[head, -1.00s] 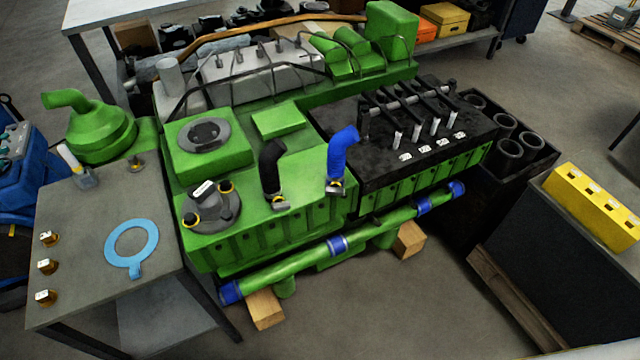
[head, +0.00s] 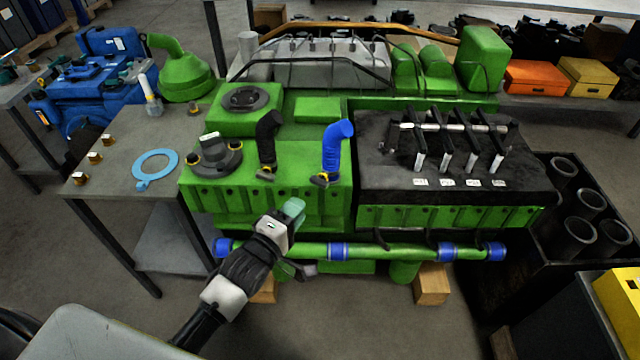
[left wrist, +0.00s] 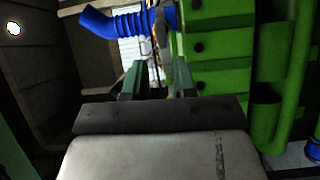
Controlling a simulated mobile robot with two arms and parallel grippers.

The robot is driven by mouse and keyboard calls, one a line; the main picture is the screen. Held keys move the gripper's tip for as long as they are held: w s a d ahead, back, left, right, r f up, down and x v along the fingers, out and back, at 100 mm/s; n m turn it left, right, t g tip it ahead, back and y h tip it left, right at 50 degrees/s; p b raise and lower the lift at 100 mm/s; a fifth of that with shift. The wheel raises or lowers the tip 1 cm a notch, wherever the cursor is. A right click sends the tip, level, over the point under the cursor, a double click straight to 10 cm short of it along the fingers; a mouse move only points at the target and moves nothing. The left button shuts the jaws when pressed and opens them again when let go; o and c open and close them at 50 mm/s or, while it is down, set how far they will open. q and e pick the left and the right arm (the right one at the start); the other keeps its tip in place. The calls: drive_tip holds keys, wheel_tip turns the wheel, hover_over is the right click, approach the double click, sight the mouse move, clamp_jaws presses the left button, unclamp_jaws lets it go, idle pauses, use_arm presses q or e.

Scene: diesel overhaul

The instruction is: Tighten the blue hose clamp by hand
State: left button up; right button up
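The blue hose (head: 337,147) stands bent upright on the front of the green engine. Its clamp (head: 325,180), with a yellow and dark fitting, sits at the hose's lower end. My left gripper (head: 293,208) is in front of the engine, below and left of the clamp, and touches neither hose nor clamp. In the left wrist view the blue hose (left wrist: 125,22) is beyond the fingers. The two fingers of the left gripper (left wrist: 157,78) stand apart with nothing between them. The clamp is partly hidden there. My right gripper is out of view.
A black hose (head: 267,140) stands left of the blue one. A green pipe with blue bands (head: 390,250) runs along the engine's front. A grey table (head: 115,135) with a light-blue ring (head: 155,165) is at left. A bin of dark cylinders (head: 580,235) is at right.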

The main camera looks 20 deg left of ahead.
sight(317, 184)
use_arm(q)
drive_tip(key=x, duration=1)
drive_tip(key=shift+w+a+f, duration=0.1)
drive_tip(key=shift+w+a, duration=0.05)
drive_tip(key=shift+a, duration=0.05)
drive_tip(key=shift+c, duration=0.4)
clamp_jaws()
